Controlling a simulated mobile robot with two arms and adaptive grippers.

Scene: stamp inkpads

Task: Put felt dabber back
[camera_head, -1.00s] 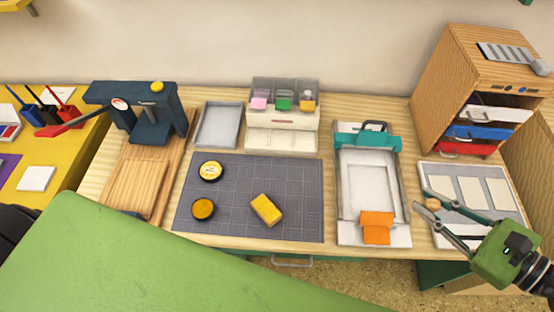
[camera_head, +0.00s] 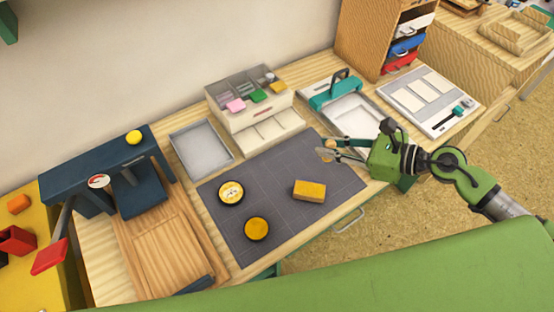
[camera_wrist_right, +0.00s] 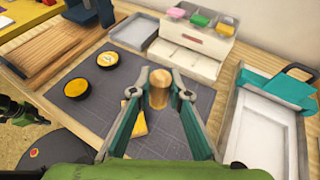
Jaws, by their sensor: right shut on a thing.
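My right gripper (camera_head: 328,149) is above the right edge of the grey mat (camera_head: 285,222), beside the teal-clamped frame. It is shut on a short tan cylinder, which I take to be the felt dabber (camera_wrist_right: 158,88), held between the fingertips in the right wrist view. In the head view the dabber (camera_head: 327,155) is small and partly covered by the fingers. Two round black-rimmed tins with yellow tops, one patterned (camera_head: 231,192) and one plain (camera_head: 256,229), lie on the mat. A yellow block (camera_head: 309,190) lies on the mat to their right.
A compartment box (camera_head: 252,115) with pink, green and yellow items stands behind the mat, beside a grey tray (camera_head: 201,150). A dark blue press (camera_head: 108,175) stands at left. The teal-clamped frame (camera_head: 353,113) is at right, with a drawer cabinet (camera_head: 372,40) behind.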

